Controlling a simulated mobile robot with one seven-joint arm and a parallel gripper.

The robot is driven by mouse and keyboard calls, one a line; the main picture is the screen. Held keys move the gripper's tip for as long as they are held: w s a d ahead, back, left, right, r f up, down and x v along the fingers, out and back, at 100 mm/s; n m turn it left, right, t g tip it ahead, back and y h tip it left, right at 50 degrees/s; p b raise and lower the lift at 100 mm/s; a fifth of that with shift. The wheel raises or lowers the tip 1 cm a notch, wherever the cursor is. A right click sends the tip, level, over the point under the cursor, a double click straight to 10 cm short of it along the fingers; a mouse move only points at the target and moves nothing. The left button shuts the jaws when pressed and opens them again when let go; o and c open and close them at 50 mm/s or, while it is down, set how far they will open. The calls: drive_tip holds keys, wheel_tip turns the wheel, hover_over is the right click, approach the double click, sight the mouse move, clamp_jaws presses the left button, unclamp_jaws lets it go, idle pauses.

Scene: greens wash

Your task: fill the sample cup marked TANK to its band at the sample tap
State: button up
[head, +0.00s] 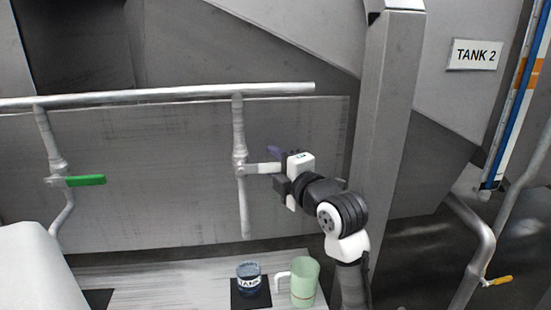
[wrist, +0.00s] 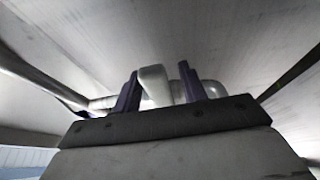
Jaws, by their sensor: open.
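The sample cup marked TANK (head: 249,285) stands upright on a dark mat (head: 262,302), roughly below the spout of the middle tap (head: 245,215). No stream shows between spout and cup. The cup's fill level and band are too small to tell. The tap's pale lever (head: 262,168) points right, towards my gripper (head: 274,162). In the wrist view my gripper (wrist: 161,88) is open, with the lever (wrist: 154,84) between its two dark purple fingers. I cannot tell whether either finger touches it.
A green jug (head: 305,284) stands just right of the cup. A second tap with a green handle (head: 85,180) hangs at left from the same horizontal pipe (head: 170,93). A grey post (head: 385,150) rises behind my arm. A TANK 2 sign (head: 474,55) is at upper right.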

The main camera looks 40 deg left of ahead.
drive_tip(key=shift+a, duration=0.2)
clamp_jaws()
idle(0.3)
drive_tip(key=shift+s+a+r+n+h+b, duration=0.15)
drive_tip(key=shift+r+n+h+b, duration=0.4)
drive_tip(key=shift+r+n, duration=0.5)
drive_tip(key=shift+s+a+r+n+h+b, duration=0.1)
drive_tip(key=shift+r+n+h+b, duration=0.45)
drive_tip(key=shift+n, duration=0.7)
drive_tip(key=shift+r, duration=0.15)
unclamp_jaws()
